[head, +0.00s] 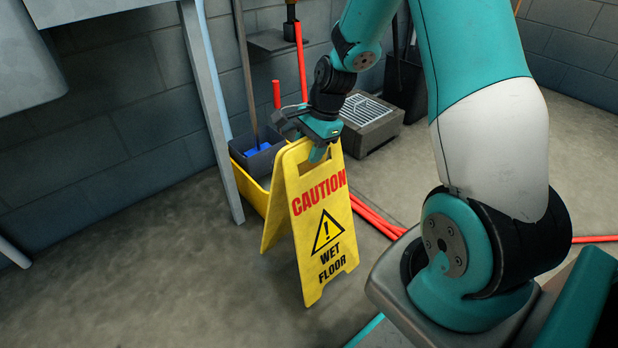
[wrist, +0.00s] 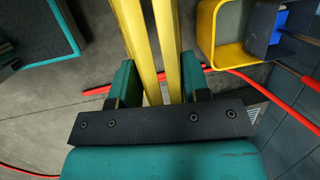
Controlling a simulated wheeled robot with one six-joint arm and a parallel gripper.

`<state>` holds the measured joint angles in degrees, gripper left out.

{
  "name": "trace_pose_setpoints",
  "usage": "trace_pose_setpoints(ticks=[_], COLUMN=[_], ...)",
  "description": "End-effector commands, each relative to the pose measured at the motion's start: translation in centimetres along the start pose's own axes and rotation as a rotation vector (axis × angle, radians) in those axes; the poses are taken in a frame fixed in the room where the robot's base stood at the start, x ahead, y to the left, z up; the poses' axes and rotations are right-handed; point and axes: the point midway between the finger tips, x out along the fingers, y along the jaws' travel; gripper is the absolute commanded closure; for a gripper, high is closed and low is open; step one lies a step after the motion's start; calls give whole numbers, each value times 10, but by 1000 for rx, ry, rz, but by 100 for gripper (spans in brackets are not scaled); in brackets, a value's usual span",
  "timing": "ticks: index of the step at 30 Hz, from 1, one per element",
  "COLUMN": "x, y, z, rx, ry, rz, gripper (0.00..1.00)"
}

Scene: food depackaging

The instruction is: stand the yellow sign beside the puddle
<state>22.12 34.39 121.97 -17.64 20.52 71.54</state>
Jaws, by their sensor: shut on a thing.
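The yellow wet floor sign (head: 319,228) is in the middle of the head view, upright with its two panels spread a little at the bottom. My gripper (head: 318,147) is at its top edge and shut on it. In the wrist view, the two teal fingers of my gripper (wrist: 153,85) sit on either side of the sign's two yellow panels (wrist: 142,40). I cannot tell whether the sign's feet touch the floor. No puddle is clearly visible in either view.
A yellow mop bucket (head: 250,188) with a dark wringer stands behind the sign by the wall. A grey grated box (head: 368,122) is behind my gripper. Red hoses (head: 375,218) lie on the floor. A table leg (head: 212,110) stands at left. Floor at the lower left is clear.

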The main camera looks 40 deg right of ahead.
Motion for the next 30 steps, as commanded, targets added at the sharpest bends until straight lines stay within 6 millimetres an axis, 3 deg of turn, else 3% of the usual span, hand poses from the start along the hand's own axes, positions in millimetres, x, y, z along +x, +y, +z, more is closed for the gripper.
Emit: trace_pose_setpoints(ticks=[1, 10, 18, 29, 30], x=[10, 28, 62, 63, 64], y=[1, 4, 9, 9, 10], z=[-2, -7, -16, -16, -16], rx=[-1, 0, 0, 0, 0], ry=[0, 0, 0, 0, 1], rz=[-1, -2, -2, -2, -1], gripper=[100, 100, 100, 100, 53])
